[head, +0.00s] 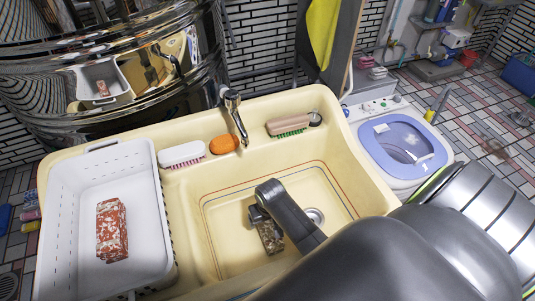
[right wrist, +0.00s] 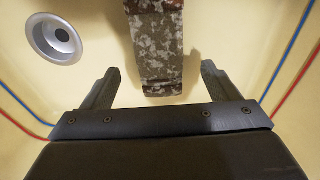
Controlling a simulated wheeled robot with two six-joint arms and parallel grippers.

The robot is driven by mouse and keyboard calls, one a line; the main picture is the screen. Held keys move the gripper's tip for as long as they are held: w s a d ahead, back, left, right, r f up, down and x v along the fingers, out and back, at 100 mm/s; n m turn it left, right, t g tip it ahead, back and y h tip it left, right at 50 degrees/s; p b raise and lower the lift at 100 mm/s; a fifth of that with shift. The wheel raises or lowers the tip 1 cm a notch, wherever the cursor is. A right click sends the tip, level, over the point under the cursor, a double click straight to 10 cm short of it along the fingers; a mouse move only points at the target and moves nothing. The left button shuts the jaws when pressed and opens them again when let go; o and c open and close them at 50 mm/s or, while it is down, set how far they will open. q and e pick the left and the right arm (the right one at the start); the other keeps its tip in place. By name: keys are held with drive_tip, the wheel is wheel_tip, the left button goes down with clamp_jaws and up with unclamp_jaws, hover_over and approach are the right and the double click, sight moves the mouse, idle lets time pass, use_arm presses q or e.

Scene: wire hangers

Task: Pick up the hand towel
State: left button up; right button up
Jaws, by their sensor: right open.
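A folded, mottled brown-and-white cloth, which looks like a hand towel (head: 270,237), lies in the sink basin. In the right wrist view this towel (right wrist: 160,45) runs from the top edge down between the two fingers, with a gap on both sides. My right gripper (head: 260,214) is open over the towel's far end in the head view and hides part of it. Its fingers also show in the right wrist view (right wrist: 160,70). A similar red-and-white folded cloth (head: 111,230) lies in the white basket. My left gripper is not in view.
The white basket (head: 62,215) stands on the left of the cream sink (head: 185,205). A white brush (head: 182,154), orange soap (head: 224,144), a faucet (head: 236,112) and a pink brush (head: 288,124) line the back ledge. The drain (right wrist: 55,39) is beside the towel.

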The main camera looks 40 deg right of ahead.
sight(268, 225)
drive_tip(key=shift+f, duration=0.2)
wheel_tip(268, 225, down, 4)
drive_tip(key=shift+s+f, duration=0.15)
drive_tip(key=shift+f, duration=0.55)
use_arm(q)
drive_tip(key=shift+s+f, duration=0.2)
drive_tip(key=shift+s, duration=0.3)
use_arm(e)
drive_tip(key=c, duration=1.4)
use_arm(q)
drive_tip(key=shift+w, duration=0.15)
use_arm(e)
drive_tip(key=shift+o, duration=0.2)
drive_tip(key=shift+r, duration=0.15)
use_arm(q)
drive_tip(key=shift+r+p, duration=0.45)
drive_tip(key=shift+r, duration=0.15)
use_arm(e)
wheel_tip(268, 225, up, 10)
drive_tip(key=shift+f, duration=0.1)
